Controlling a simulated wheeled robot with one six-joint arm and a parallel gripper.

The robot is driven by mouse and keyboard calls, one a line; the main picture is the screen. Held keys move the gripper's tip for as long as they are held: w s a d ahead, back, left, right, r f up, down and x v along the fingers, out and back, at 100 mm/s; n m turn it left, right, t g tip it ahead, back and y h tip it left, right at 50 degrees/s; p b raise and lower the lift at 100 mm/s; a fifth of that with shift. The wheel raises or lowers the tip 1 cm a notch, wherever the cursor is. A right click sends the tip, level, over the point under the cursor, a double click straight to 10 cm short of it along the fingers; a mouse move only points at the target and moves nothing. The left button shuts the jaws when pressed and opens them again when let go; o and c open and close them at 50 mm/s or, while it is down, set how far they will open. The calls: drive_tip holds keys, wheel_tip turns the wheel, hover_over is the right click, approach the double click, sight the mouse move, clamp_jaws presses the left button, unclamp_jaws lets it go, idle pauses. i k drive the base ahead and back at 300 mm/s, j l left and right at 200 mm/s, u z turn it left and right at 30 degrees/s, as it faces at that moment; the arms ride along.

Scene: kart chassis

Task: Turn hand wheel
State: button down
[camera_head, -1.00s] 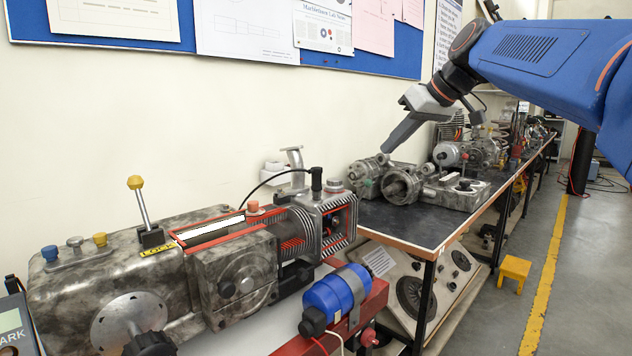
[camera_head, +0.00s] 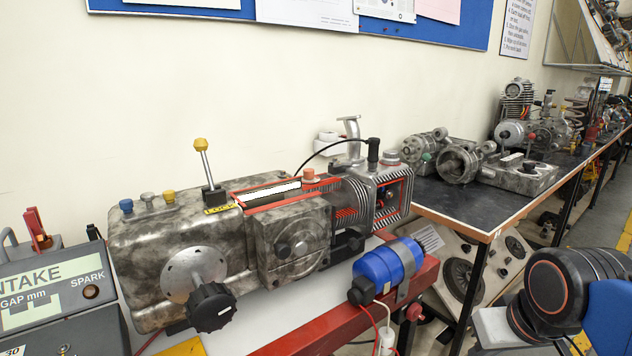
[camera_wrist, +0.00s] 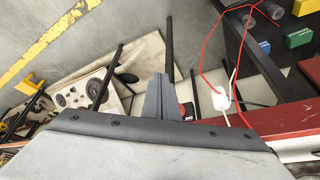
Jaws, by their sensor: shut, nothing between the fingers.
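A black lobed hand wheel (camera_head: 212,307) sits in front of a round metal disc (camera_head: 195,273) on the near left side of the grey metal housing in the head view. I do not make it out in the wrist view. My gripper (camera_wrist: 160,85) shows in the wrist view with its grey fingers together and nothing between them. It points over the floor and table legs, away from the hand wheel. In the head view only part of my arm shows at the lower right, and the fingertips are hidden.
A blue cylinder (camera_head: 388,265) is strapped to the red beam (camera_head: 340,325), with red and white cables hanging near it. A console (camera_head: 50,290) with a display stands at the left. A dark workbench (camera_head: 465,207) with metal parts runs along the wall.

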sight(208, 307)
drive_tip(key=u, duration=1.25)
